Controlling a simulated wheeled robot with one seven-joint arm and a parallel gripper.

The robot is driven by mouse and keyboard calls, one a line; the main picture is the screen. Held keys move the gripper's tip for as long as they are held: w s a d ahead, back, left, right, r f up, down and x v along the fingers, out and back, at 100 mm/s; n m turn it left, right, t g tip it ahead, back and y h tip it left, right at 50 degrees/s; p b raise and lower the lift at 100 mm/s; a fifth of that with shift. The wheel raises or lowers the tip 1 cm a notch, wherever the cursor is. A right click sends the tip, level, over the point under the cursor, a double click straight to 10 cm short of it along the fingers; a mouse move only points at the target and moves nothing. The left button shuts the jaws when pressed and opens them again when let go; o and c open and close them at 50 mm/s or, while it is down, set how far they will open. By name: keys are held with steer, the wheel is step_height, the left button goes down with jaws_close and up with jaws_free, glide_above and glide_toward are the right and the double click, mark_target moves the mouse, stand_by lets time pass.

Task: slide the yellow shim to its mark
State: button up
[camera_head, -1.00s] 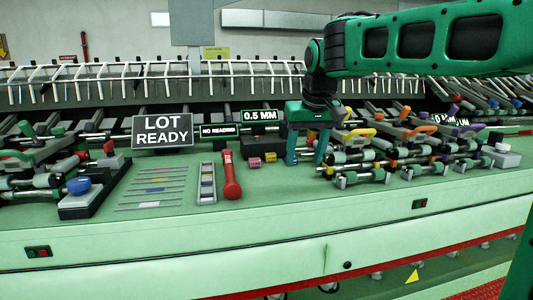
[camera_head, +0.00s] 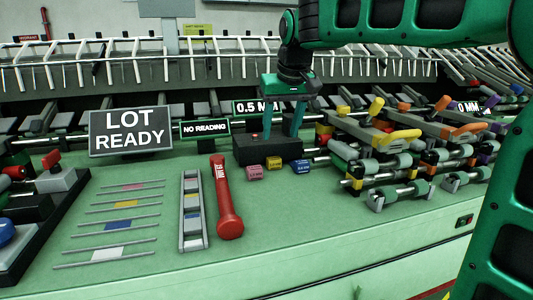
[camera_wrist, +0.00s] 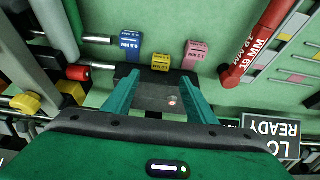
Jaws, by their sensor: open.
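Two yellow pieces could be the shim. One is a small yellow block (camera_head: 274,163) with a printed label, in front of a dark box (camera_head: 268,148); it also shows in the wrist view (camera_wrist: 161,62). The other is a flat yellow piece (camera_head: 125,204) across a pair of thin rails on the green bench. I cannot tell a mark for either. My gripper (camera_head: 283,130) is open and empty, fingers down, over or just behind the dark box. In the wrist view, the fingers (camera_wrist: 159,98) stand either side of the box, apart from the yellow block.
A pink block (camera_head: 255,172) and a blue block (camera_head: 300,166) flank the labelled yellow block. A red cylinder (camera_head: 228,205) and a grey slotted gauge (camera_head: 193,210) lie to the left. Clamps with yellow handles (camera_head: 397,136) crowd the right. The front bench is clear.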

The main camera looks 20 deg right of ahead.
mark_target(274, 158)
steer(key=x, duration=1.1)
steer(key=shift+w+a+r, duration=0.1)
steer(key=shift+w, duration=0.05)
